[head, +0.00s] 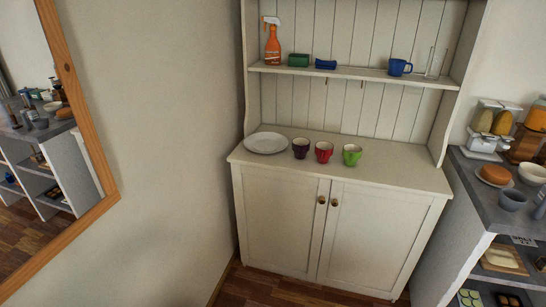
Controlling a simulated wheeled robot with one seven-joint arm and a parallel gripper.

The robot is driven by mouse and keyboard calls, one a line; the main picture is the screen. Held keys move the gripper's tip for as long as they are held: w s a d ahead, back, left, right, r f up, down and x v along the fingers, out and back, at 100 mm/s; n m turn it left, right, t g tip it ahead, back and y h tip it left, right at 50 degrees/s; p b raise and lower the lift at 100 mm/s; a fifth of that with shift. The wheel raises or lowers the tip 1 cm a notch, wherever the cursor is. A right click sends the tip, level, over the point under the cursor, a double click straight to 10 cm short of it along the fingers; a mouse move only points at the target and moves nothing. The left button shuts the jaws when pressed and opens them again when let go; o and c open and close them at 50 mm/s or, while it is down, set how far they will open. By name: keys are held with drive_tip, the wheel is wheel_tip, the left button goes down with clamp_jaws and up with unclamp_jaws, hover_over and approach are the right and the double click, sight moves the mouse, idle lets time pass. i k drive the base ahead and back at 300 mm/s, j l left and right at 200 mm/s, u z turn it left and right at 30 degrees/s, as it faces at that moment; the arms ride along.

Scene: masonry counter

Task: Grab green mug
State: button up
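The green mug (352,155) stands upright on the white cabinet's counter (400,174), the rightmost in a row of three cups. A red mug (323,152) stands just left of it, with a small gap between them. A dark purple mug (301,148) stands left of the red one. My gripper is not visible in the head view.
A white plate (266,143) lies at the counter's left. The shelf (350,72) above holds an orange spray bottle (272,42), a blue mug (399,67) and a clear glass (434,63). A mirror (85,130) hangs at left. A grey counter (477,178) with dishes stands at right.

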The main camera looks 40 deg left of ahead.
sight(351, 158)
drive_tip(key=u, duration=0.95)
drive_tip(key=i+l+u, duration=0.1)
drive_tip(key=i+u, duration=0.35)
drive_tip(key=i, duration=0.15)
drive_tip(key=i+l+u, duration=0.3)
drive_tip(key=i+u, duration=0.2)
drive_tip(key=i+l+u, duration=0.95)
drive_tip(key=l, duration=0.35)
drive_tip(key=i+j, duration=0.05)
drive_tip(key=i, duration=0.05)
